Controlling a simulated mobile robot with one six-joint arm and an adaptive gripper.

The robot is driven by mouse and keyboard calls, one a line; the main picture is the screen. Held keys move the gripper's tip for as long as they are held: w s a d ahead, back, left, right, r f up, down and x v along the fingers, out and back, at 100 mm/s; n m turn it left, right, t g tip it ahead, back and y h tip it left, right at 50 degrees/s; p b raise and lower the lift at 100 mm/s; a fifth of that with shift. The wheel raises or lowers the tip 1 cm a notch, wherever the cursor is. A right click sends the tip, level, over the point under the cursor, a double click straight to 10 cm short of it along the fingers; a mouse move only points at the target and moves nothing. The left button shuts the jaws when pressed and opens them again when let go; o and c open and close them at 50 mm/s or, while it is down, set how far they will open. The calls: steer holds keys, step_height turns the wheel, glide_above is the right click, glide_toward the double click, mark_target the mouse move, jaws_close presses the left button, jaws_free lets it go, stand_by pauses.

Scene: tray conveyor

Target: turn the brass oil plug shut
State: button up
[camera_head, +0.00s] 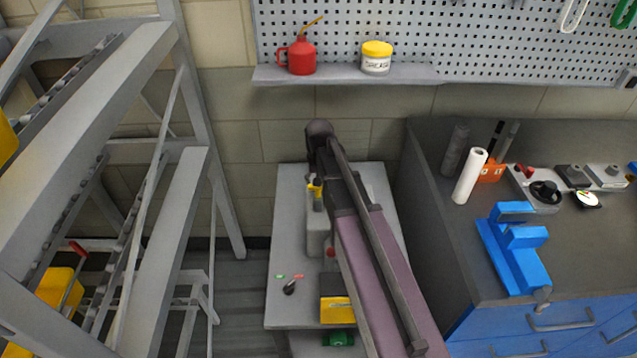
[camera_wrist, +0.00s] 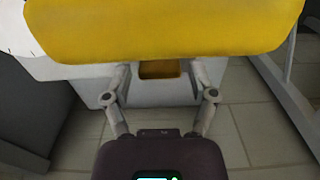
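A small yellow-brass part, which looks like the oil plug (camera_head: 315,190), sits at the back end of a grey machine housing (camera_head: 317,236) on a bench. The end of my arm hangs over it and hides part of it. In the wrist view a large yellow body (camera_wrist: 165,28) fills the top, very close; I cannot tell if it is the plug. My gripper (camera_wrist: 158,72) has its two fingers spread wide, with their ends running up to the yellow body's lower edge. The fingertips are hidden, and I cannot tell whether they touch anything.
The grey bench (camera_head: 288,215) also carries a yellow box (camera_head: 337,310) and a small dark-handled item (camera_head: 290,287). A workbench with a blue vise (camera_head: 515,250) stands right, a grey frame (camera_head: 185,200) left. A red oil can (camera_head: 301,57) and grease tub (camera_head: 376,58) stand on the shelf.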

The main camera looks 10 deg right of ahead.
steer(key=shift+n, duration=0.4)
stand_by(0.3)
